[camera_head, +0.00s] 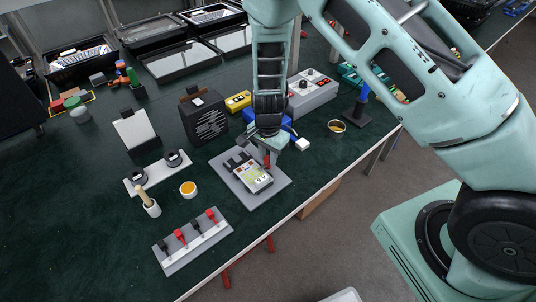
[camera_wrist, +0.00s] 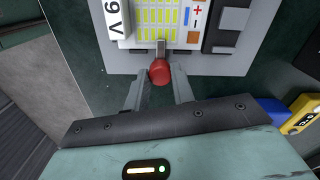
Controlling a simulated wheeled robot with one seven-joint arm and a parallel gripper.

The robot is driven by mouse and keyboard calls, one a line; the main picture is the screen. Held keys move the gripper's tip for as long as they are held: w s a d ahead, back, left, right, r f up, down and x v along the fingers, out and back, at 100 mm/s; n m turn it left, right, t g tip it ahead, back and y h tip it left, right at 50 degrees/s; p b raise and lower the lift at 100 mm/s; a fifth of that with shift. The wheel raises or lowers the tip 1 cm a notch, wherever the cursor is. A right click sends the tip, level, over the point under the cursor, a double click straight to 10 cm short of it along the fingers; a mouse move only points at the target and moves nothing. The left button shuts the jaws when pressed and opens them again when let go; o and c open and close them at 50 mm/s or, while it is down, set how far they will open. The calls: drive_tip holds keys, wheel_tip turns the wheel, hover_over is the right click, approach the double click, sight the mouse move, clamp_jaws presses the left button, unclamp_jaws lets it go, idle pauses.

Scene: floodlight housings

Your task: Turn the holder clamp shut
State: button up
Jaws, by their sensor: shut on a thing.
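The holder is a grey plate (camera_head: 275,193) on the green table, and it bears a pale board with yellow cells (camera_head: 251,173) and a "9V" label. In the wrist view the board (camera_wrist: 156,18) is at the top. The clamp has a short metal lever with a red knob (camera_wrist: 160,72) at the board's near edge; the knob (camera_head: 266,160) also shows in the head view. My gripper (camera_wrist: 157,82) has its fingers on either side of the red knob and is shut on it. The lever points from the board toward my gripper. The exact finger contact is partly hidden.
A white strip with red and black levers (camera_head: 195,240) lies at the front left. A cup of orange stuff (camera_head: 188,189) and a black box (camera_head: 204,117) stand left of the holder. A yellow meter (camera_head: 238,101) and a grey control box (camera_head: 313,90) are behind.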

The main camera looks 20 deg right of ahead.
sight(268, 158)
drive_tip(key=o, duration=1)
wheel_tip(268, 158, up, 18)
drive_tip(key=shift+f+b, duration=0.25)
drive_tip(key=shift+b, duration=0.15)
drive_tip(key=s+a+r+n, duration=0.2)
drive_tip(key=s+n, duration=0.4)
drive_tip(key=s, duration=0.3)
drive_tip(key=s+a+r+n, duration=0.2)
drive_tip(key=s+r+n, duration=0.2)
drive_tip(key=s+n, duration=0.3)
drive_tip(key=s+a+r+n, duration=0.2)
drive_tip(key=s+n, duration=0.4)
drive_tip(key=s, duration=0.5)
drive_tip(key=shift+r+y, duration=0.3)
drive_tip(key=shift+r, duration=0.1)
